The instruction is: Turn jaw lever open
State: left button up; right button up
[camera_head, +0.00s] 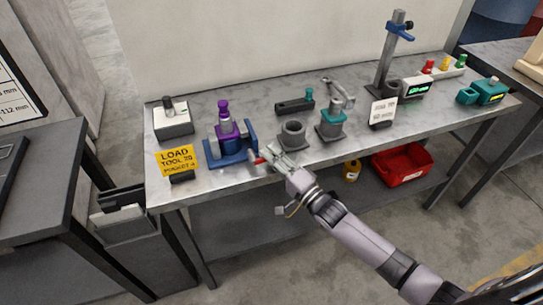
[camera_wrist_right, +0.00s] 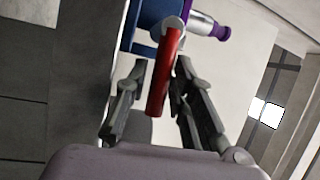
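The jaw lever (camera_head: 260,161) is a small red bar at the right front of a blue fixture (camera_head: 229,157). The fixture holds a purple and silver part (camera_head: 226,121). In the right wrist view the red lever (camera_wrist_right: 164,78) hangs from a silver pivot on the blue body. My right gripper (camera_head: 273,156) reaches in from the front right. In the wrist view its fingers (camera_wrist_right: 158,88) are spread, one on each side of the lever, with a visible gap at the left. I cannot tell whether the right finger touches the lever. My left gripper is not in view.
A yellow sign (camera_head: 177,159) stands left of the fixture, and a grey ring-shaped holder (camera_head: 292,136) stands to its right. A teal-topped part (camera_head: 332,118) stands further right. A red bin (camera_head: 403,166) is on the lower shelf. The table's front edge is close to my right gripper.

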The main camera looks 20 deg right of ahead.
jog(key=shift+c, duration=0.2)
grip_shut()
dwell(0.6)
